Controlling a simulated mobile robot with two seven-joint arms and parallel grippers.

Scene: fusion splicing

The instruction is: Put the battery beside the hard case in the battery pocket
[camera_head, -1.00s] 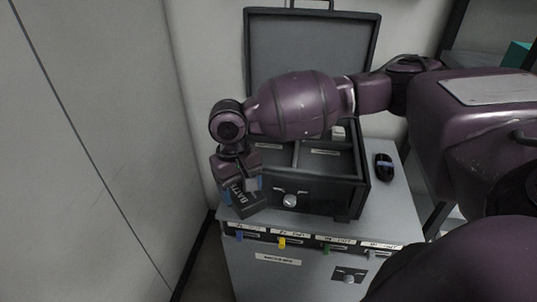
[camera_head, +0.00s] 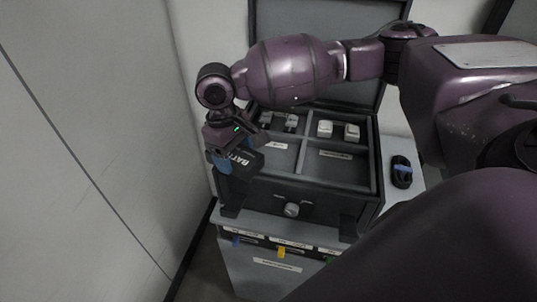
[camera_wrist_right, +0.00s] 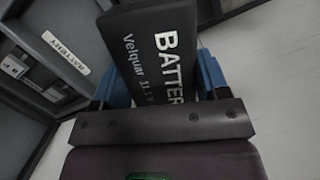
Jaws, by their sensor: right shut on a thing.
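The battery (camera_head: 243,161) is a black block with white lettering. My right gripper (camera_head: 232,160) is shut on it and holds it up at the left front corner of the open hard case (camera_head: 314,206). In the right wrist view the battery (camera_wrist_right: 155,60) sits between the blue fingers of my right gripper (camera_wrist_right: 155,85). The battery pocket is the left compartment, with a "BATTERY" label (camera_wrist_right: 66,53) on its wall in the right wrist view; my gripper and arm partly hide it in the head view. My left gripper is in no view.
A black item with a blue band (camera_head: 402,171) lies on the cabinet top (camera_head: 398,203) right of the case. The wall is close on the left. The raised lid (camera_head: 356,95) stands behind my arm.

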